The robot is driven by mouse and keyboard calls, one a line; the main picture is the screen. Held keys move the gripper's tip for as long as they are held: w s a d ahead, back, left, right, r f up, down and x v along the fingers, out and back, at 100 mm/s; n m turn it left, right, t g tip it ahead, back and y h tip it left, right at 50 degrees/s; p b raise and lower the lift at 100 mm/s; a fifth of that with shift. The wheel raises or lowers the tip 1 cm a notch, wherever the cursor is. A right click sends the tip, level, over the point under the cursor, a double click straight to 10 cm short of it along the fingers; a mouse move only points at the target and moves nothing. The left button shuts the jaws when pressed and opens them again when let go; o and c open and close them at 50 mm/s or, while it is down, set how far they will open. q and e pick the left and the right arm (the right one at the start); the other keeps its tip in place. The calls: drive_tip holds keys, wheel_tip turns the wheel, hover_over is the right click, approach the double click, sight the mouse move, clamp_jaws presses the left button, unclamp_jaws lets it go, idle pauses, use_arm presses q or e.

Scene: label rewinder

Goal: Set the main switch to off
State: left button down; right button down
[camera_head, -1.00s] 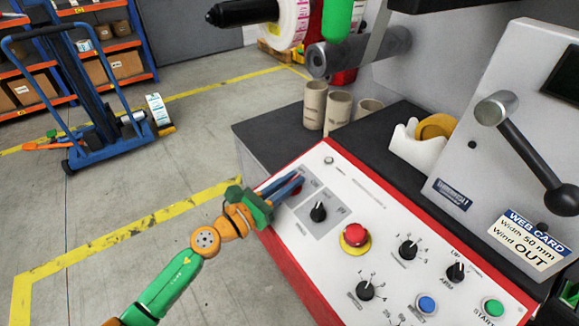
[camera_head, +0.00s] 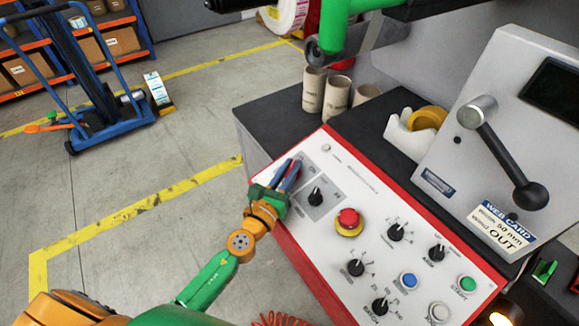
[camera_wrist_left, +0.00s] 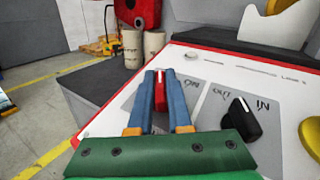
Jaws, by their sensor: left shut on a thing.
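The main switch, a red handle (camera_wrist_left: 160,92) with a pale mark at its far end, stands upright between my left gripper's blue fingers in the left wrist view. My left gripper (camera_head: 291,170) is shut on this handle at the far left of the white control panel (camera_head: 353,182). It also shows in the left wrist view (camera_wrist_left: 161,88). In the head view the fingers hide the switch. My right gripper is not in view.
A black selector knob (camera_head: 315,196) sits just right of my fingers. A red emergency button (camera_head: 348,221) on a yellow base and several other knobs lie further right. Cardboard cores (camera_head: 337,95) stand on the dark top behind. The panel has a raised red edge (camera_head: 300,263).

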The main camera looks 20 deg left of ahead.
use_arm(q)
drive_tip(key=c, duration=0.9)
unclamp_jaws()
drive_tip(key=shift+w, duration=0.1)
drive_tip(key=shift+o, duration=0.2)
drive_tip(key=s, duration=0.2)
drive_tip(key=s+b, duration=0.1)
drive_tip(key=s, duration=0.1)
drive_tip(key=s+a, duration=0.1)
drive_tip(key=s, duration=0.2)
drive_tip(key=shift+s, duration=0.1)
